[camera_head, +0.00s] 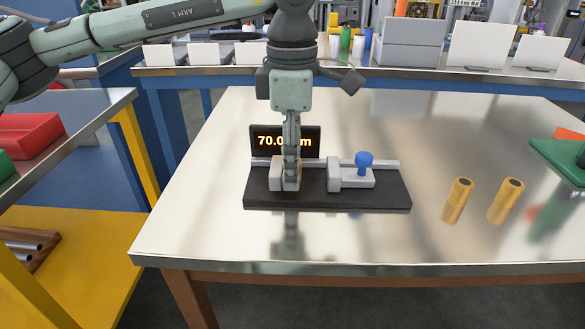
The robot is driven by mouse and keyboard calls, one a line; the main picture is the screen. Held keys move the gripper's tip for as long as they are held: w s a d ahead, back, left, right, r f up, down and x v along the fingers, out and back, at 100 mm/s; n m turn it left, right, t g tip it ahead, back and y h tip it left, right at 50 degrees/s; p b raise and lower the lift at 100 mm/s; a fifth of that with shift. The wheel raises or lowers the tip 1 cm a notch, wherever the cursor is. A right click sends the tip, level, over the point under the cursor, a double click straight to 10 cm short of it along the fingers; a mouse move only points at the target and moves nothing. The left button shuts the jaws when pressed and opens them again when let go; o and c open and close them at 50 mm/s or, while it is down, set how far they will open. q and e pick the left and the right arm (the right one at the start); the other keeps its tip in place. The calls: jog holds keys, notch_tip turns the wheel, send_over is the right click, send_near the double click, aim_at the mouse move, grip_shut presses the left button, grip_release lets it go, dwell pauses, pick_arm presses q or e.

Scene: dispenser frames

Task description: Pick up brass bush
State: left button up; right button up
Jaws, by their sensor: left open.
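Two brass bushes stand upright on the metal tabletop at the right, a left one (458,201) and a right one (506,202), each with a dark hole in its top. My left gripper (291,186) points down over the left part of a measuring fixture (335,199) and is open. A thin yellowish sliver shows beside its fingers, between the fixture's jaws; I cannot tell whether it is another bush. The display (310,141) behind reads about 70 mm, partly hidden by the fingers. My right gripper is not in view.
The fixture has a light jaw with a blue knob (364,160). A green tray (560,160) is at the table's right edge. A red bin (30,135) stands on a bench at the left. White panels line the back bench. The table's front (340,240) is clear.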

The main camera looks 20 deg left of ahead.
pick_arm(q)
grip_shut()
